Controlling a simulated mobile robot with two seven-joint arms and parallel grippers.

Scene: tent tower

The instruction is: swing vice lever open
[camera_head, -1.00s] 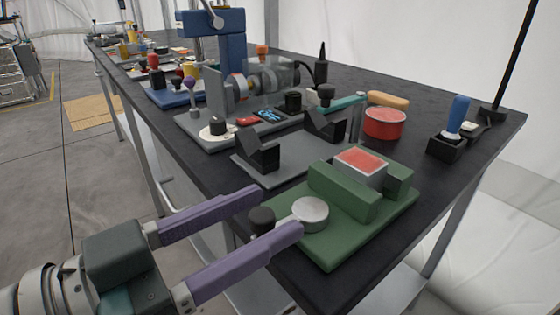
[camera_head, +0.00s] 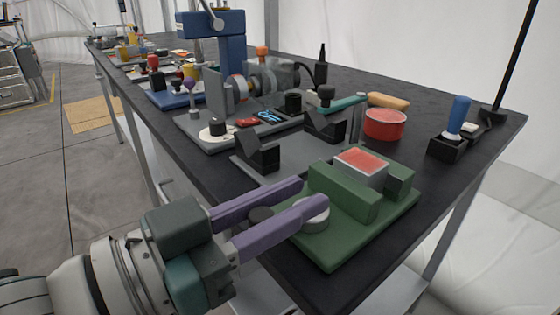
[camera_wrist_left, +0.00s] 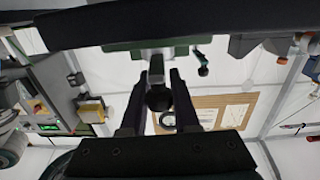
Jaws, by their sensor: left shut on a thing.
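The green vice (camera_head: 342,205) stands at the near corner of the dark bench, with a grey block with a red top (camera_head: 361,165) between its jaws. Its lever has a round metal hub (camera_head: 315,222) and a black knob (camera_head: 261,214) on the left. My left gripper (camera_head: 311,192), with two purple fingers, reaches in from the left and is shut on the lever knob. In the left wrist view the dark knob (camera_wrist_left: 158,97) sits between the two fingers. The fingers partly hide the hub and lever arm. My right gripper is not in view.
Black V-blocks (camera_head: 258,152) on a grey plate stand just behind the vice. A red round tin (camera_head: 384,124) and a blue-handled tool in a black holder (camera_head: 456,120) are farther right. A blue press (camera_head: 228,45) stands at the back. The bench's front right is bare.

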